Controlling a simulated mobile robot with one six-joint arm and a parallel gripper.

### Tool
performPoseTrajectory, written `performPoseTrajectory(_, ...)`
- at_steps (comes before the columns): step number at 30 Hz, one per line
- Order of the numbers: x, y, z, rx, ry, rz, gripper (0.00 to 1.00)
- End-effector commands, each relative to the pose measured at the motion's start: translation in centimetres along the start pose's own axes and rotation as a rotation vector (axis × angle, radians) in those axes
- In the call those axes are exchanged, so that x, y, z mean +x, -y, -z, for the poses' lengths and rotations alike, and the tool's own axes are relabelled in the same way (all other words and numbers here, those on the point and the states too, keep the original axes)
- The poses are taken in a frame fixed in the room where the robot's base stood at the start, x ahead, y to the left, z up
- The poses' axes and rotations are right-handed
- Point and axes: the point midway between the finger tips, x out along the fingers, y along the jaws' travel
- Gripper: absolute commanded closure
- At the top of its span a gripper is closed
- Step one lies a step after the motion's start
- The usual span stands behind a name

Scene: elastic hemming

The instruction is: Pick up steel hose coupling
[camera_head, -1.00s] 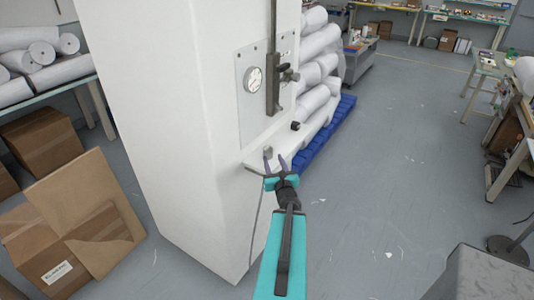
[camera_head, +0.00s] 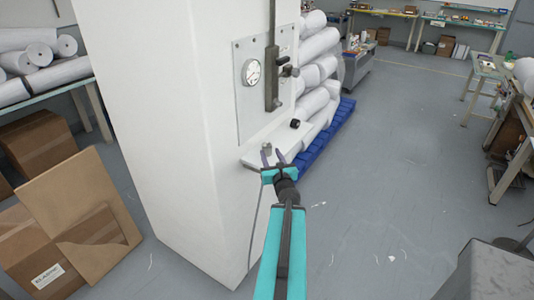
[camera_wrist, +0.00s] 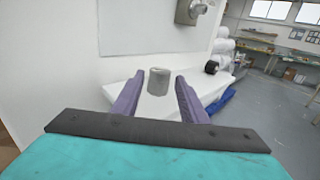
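The steel hose coupling (camera_wrist: 159,81) is a short grey cylinder standing upright on a white ledge (camera_wrist: 118,91) in the wrist view. It also shows small in the head view (camera_head: 266,148), near my gripper's tips. My gripper (camera_wrist: 158,82) is open, with its two purple fingers apart. In the wrist view the coupling shows between the fingertips, at their far end. Its lower part is visible, and I cannot tell how far it is from the fingers. My gripper also shows in the head view (camera_head: 273,152), at the front edge of the ledge.
A black round part (camera_head: 295,124) sits farther along the ledge. A gauge (camera_head: 251,72) and a dark vertical bar (camera_head: 271,60) are on the white column (camera_head: 170,130) above. White rolls (camera_head: 318,75) lie on a blue pallet (camera_head: 325,142) behind. Open floor is at right.

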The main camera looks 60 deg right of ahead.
Motion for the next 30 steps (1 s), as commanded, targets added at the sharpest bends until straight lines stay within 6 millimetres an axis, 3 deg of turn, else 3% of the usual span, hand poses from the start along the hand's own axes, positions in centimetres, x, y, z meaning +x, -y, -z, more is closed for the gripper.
performPoseTrajectory(25,1.2,0.2,0.1,-0.004,0.009,0.011,0.61)
performPoseTrajectory(30,2.7,0.1,-0.3,-0.003,0.006,0.013,0.61)
